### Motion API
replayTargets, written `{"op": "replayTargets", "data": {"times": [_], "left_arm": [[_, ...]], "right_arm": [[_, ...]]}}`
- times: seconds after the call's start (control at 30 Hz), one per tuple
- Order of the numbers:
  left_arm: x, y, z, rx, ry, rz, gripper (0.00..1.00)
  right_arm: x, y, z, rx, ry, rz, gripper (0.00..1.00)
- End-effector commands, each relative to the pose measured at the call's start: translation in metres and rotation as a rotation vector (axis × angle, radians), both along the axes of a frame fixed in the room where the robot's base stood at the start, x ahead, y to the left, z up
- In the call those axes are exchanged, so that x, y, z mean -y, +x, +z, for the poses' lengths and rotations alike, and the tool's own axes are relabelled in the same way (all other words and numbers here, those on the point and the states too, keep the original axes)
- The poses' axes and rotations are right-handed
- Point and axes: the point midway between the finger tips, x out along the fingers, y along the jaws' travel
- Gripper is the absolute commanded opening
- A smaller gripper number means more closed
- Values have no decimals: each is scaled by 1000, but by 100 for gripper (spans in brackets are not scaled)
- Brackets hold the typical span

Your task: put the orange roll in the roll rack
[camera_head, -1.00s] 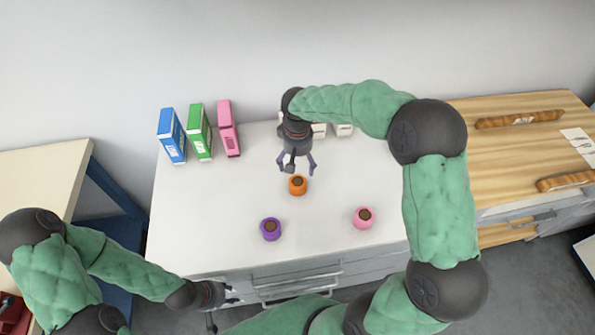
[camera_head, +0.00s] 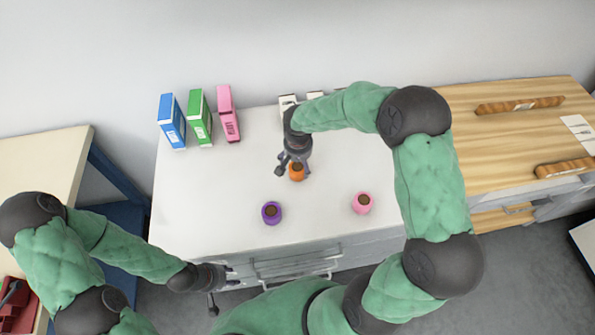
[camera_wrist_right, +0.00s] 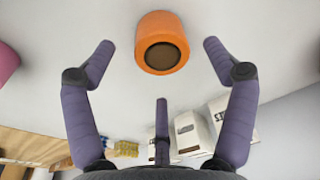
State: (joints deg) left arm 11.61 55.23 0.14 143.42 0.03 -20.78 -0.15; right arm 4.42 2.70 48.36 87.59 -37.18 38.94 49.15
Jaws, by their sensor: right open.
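The orange roll (camera_head: 297,174) stands upright on the white worktop, partly hidden by my right gripper (camera_head: 293,168) in the head view. In the right wrist view the orange roll (camera_wrist_right: 162,43) shows its dark core and lies ahead, between and just beyond the fingertips. My right gripper (camera_wrist_right: 160,52) is open there and holds nothing. My left gripper (camera_head: 222,289) is low in front of the worktop's drawers, far from the roll; its jaws are too small to read. I cannot make out a roll rack for certain; white blocks (camera_head: 288,101) stand at the back, partly behind my right arm.
A purple roll (camera_head: 271,212) and a pink roll (camera_head: 361,203) stand nearer the front of the worktop (camera_head: 210,210). Blue (camera_head: 171,120), green (camera_head: 200,117) and pink (camera_head: 228,114) boxes stand at the back left. A wooden bench (camera_head: 495,140) adjoins on the right.

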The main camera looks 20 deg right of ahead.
Motion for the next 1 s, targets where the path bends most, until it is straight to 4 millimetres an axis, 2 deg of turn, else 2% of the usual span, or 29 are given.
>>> {"op": "replayTargets", "data": {"times": [0.17, 0.4, 0.67, 0.9, 0.97, 1.0], "left_arm": [[0, 0, -5, 0, 0, 0, 40], [0, 0, -15, 0, 0, 0, 40], [0, 0, -14, 0, 0, 0, 40], [0, 0, -14, 0, 0, 0, 40], [0, 0, -14, 0, 0, 0, 40], [0, 0, -14, 0, 0, 0, 40]], "right_arm": [[0, 2, -16, -1, -1, 2, 85], [1, 6, -48, -1, 0, 0, 85], [1, 7, -50, 1, 0, 0, 85], [1, 7, -50, 0, 0, 1, 24], [1, 7, -50, 0, 0, 1, 24], [1, 7, -50, 0, 0, 1, 19]]}}
